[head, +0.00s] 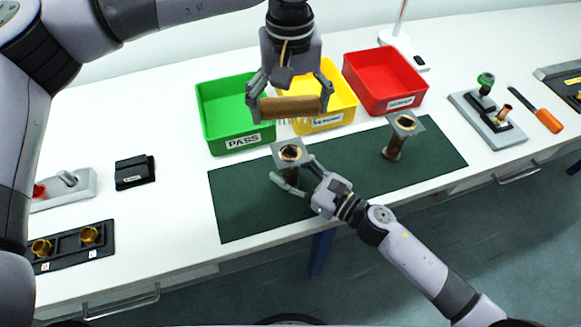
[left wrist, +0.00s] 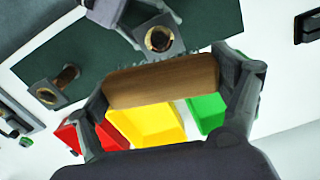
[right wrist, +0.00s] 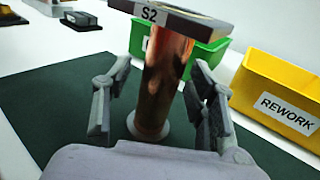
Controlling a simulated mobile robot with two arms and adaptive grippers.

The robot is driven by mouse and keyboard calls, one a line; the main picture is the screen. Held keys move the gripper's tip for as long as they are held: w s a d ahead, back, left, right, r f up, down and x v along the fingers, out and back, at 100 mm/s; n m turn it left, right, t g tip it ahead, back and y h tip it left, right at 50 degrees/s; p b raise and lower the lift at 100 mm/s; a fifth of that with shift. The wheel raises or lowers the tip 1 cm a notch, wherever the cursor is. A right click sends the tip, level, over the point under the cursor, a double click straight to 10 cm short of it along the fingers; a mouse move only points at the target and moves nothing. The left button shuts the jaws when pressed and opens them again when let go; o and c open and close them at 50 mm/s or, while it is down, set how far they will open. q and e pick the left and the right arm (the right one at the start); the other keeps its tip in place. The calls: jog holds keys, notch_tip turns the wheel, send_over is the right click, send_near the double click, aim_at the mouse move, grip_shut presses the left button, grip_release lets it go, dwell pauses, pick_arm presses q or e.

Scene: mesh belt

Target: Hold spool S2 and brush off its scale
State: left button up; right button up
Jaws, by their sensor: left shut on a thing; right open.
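Spool S2 (head: 290,153) stands upright on the dark green mat (head: 235,205). It has a square grey top flange and a copper barrel (right wrist: 165,85); its S2 label shows in the right wrist view. My right gripper (head: 301,175) is open, with one finger on each side of the barrel. In the right wrist view, gaps show between fingers and barrel. My left gripper (head: 291,104) is shut on a wooden-handled brush (head: 290,107), held above and behind the spool, bristles down. The brush also shows in the left wrist view (left wrist: 160,85), apart from the flange (left wrist: 160,38).
A second spool (head: 396,140) stands at the mat's right. Green PASS (head: 211,130), yellow REWORK (head: 345,100) and red (head: 386,68) bins line the back. A black box (head: 134,172) and a black holder (head: 68,250) are left; a fixture (head: 500,128) and orange-handled tool (head: 547,119) are right.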

grip_shut()
dwell(0.6)
jog(key=shift+c, duration=0.6)
grip_release()
grip_shut()
dwell(0.4)
dwell(0.8)
pick_arm(q)
jog(key=shift+a+f+m, duration=0.3)
jog(key=shift+f+m, duration=0.05)
jog(key=shift+f, duration=0.25)
jog(key=shift+a+f+m, duration=0.3)
jog(key=shift+f+m, duration=0.1)
jog(key=shift+f, duration=0.25)
jog(key=shift+a+f+m, duration=0.3)
jog(key=shift+f+m, duration=0.05)
jog(key=shift+f, duration=0.25)
